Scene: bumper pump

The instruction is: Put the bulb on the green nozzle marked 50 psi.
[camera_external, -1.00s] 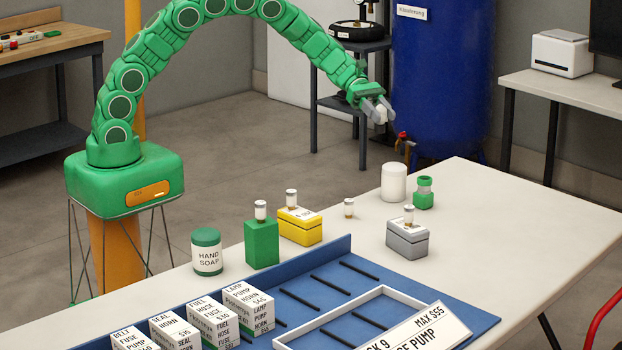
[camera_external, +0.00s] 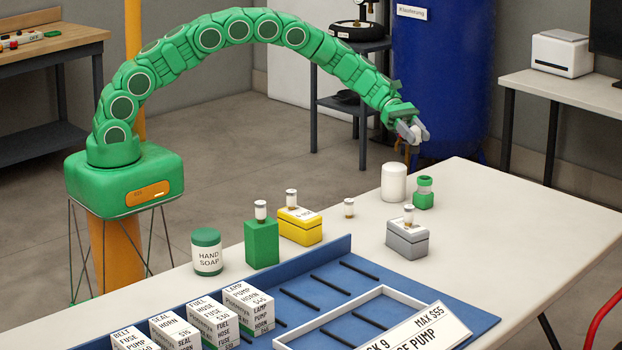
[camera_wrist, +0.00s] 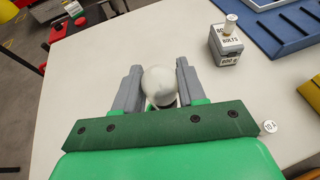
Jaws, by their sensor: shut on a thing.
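My gripper (camera_external: 415,137) is shut on the white rounded bulb (camera_external: 414,141) and holds it in the air above the far edge of the table. In the wrist view the bulb (camera_wrist: 160,84) sits between the two grey fingers. A small green fitting (camera_external: 424,193) with a pale band stands on the table, below the gripper and slightly to its right, close to a white cylinder (camera_external: 394,182). A green box (camera_external: 262,243) with a small capped piece on top stands farther left. I cannot read a 50 psi mark on either green thing.
A yellow box (camera_external: 300,229) and a grey bolts box (camera_external: 407,242) each have a small capped piece on top. A small cylinder (camera_external: 349,208) stands between them. The blue tray (camera_external: 350,248) fills the front. The table's right side is clear.

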